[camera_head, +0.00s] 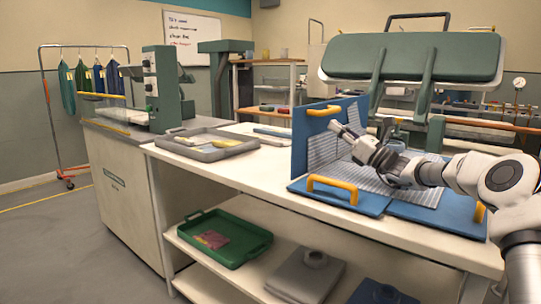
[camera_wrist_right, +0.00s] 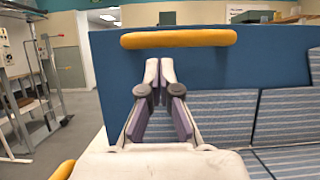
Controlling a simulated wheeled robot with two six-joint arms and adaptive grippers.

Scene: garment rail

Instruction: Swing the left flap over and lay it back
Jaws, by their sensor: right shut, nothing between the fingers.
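The left flap (camera_head: 299,150) of the blue folding board stands upright, with a yellow handle (camera_head: 323,110) near its top edge. In the right wrist view, the flap (camera_wrist_right: 112,75) and its handle (camera_wrist_right: 180,39) fill the middle. A grey-blue striped garment (camera_head: 420,194) lies on the board, and part of it stands up against the flap's inner face. My right gripper (camera_head: 336,128) is shut and empty, in front of that face. In the wrist view its fingertips (camera_wrist_right: 160,72) point at the flap just below the handle. My left gripper is out of view.
The front panel (camera_head: 370,203) lies flat with its yellow handle (camera_head: 333,189). A grey tray (camera_head: 207,152) sits left of the board on the white table (camera_head: 240,172). A green padded press (camera_head: 415,57) stands behind. A green tray (camera_head: 218,250) is on the shelf below.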

